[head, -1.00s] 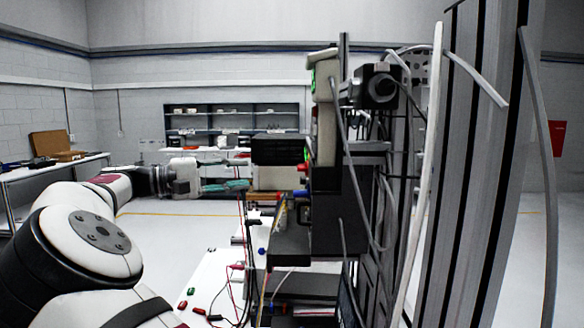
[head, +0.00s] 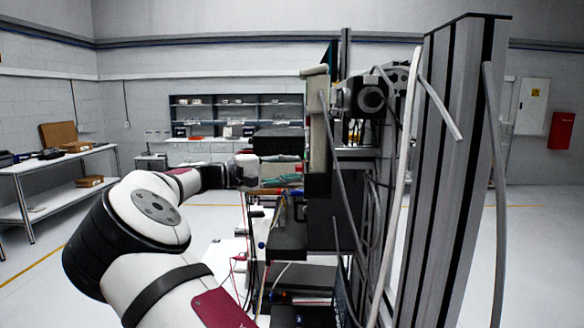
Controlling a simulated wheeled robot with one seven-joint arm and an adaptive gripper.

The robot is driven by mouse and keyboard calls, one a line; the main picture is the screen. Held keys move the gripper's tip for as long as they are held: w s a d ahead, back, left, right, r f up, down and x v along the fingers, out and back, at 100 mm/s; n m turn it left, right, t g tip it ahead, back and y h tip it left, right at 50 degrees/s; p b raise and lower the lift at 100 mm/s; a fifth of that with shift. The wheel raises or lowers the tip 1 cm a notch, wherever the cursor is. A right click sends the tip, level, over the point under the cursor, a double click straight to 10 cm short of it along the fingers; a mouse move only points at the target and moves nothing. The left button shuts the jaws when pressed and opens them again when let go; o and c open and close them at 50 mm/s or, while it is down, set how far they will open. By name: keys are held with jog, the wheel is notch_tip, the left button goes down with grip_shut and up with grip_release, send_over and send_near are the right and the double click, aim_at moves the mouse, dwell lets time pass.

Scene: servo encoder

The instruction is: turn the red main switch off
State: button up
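My gripper (head: 288,170) is in the middle of the head view, to the left of the equipment rack (head: 318,210) and pointing right towards it. Its two teal fingers are apart, one above the other, with nothing seen between them except near their tips. A small red part (head: 299,168) shows at the left edge of the rack, at the height of the fingers and close to their tips. It may be the red main switch; it is too small to tell. I cannot tell whether the fingers touch it. The switch's face and position are hidden from this side.
Tall grey profile posts (head: 455,160) with loose cables stand to the right of the rack. A white table (head: 222,258) with red and black leads lies below my gripper. A side bench (head: 60,160) stands far left, and shelves (head: 235,112) at the back. The floor at left is open.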

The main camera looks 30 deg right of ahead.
jog(key=shift+d, duration=0.1)
grip_shut()
jog(key=shift+n, duration=0.3)
jog(key=n+g+y+b, duration=0.1)
jog(key=n+y+b, duration=0.1)
jog(key=n+b, duration=0.1)
jog(key=n+g+y+b, duration=0.1)
jog(key=n+y+b, duration=0.1)
jog(key=n, duration=0.3)
jog(key=n+g+y+b, duration=0.1)
jog(key=n+y+b, duration=0.1)
jog(key=n+b, duration=0.1)
jog(key=shift+w+d+r+n+g+b, duration=0.3)
jog(key=shift+w+n+g+b, duration=0.1)
jog(key=shift+n, duration=0.5)
jog(key=shift+s, duration=0.1)
dwell(0.5)
